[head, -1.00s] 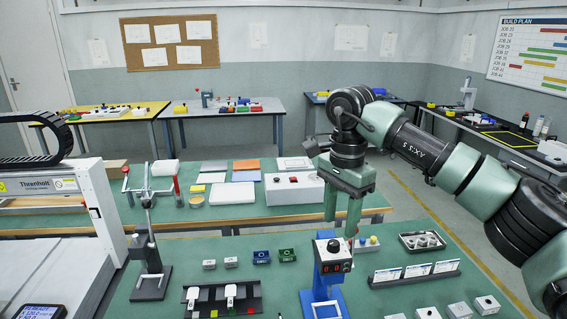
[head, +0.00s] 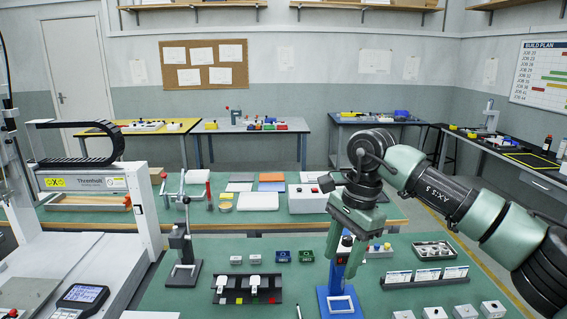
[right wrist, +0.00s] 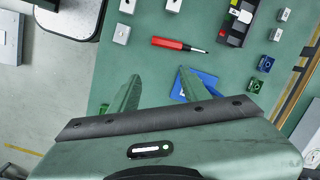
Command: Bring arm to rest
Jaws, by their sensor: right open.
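The blue base (right wrist: 200,84) of the stand shows partly behind one finger there. The upper part of the stand is largely hidden by my gripper in the head view. My left gripper is in neither view.
A red screwdriver (right wrist: 178,45) lies on the table. A black tray (head: 248,289) with white parts, grey blocks (head: 464,311) and a card holder (head: 426,277) stand around. A white-framed machine (head: 145,215) stands at left.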

